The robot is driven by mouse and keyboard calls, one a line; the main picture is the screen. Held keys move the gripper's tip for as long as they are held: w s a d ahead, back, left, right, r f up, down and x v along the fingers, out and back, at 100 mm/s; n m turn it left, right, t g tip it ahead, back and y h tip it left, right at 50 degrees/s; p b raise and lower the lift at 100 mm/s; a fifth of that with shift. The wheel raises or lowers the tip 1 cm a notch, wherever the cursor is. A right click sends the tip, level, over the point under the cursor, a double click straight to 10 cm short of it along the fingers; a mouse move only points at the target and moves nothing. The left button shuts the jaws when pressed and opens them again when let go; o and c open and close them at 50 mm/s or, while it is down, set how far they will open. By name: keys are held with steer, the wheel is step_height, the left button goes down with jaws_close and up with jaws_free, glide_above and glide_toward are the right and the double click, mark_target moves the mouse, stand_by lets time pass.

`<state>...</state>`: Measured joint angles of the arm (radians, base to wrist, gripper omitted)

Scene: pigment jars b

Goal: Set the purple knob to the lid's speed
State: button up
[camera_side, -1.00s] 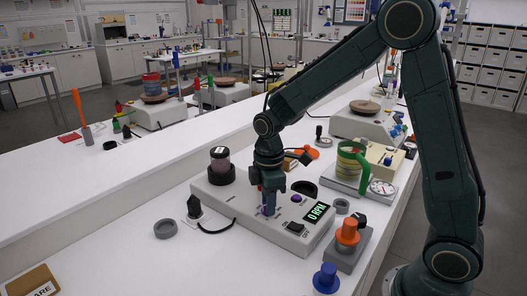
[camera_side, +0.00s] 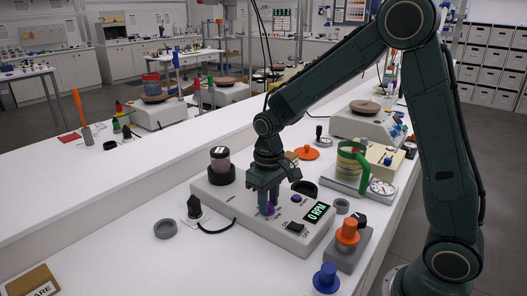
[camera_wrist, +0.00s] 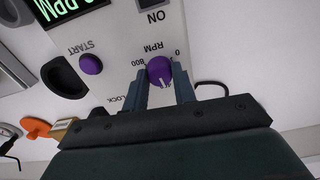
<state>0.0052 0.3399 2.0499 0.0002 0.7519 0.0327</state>
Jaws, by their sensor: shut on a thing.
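My gripper (camera_side: 266,205) points down at the white machine (camera_side: 225,203) and is shut on the purple knob (camera_wrist: 160,70). In the wrist view one finger is on each side of the knob. The knob's white mark points toward the bottom of the picture, and "RPM", "0" and "800" are printed around it. The green display (camera_side: 316,212) reads 0 RPM. A dark reddish jar (camera_side: 220,160) with a pale label stands in a black holder at the machine's left end. I cannot read any speed on its lid.
A purple START button (camera_wrist: 91,64) and a black oval recess (camera_wrist: 64,77) lie beside the knob. A black switch (camera_side: 295,227) is near the machine's front. An orange-topped block (camera_side: 347,235) and blue knob (camera_side: 326,278) stand right.

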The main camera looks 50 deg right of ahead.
steer(key=m, duration=1.3)
steer(key=shift+r+m, duration=0.1)
steer(key=shift+m, duration=0.2)
stand_by(0.3)
steer(key=o, duration=1)
step_height(320, 180, up, 14)
stand_by(0.5)
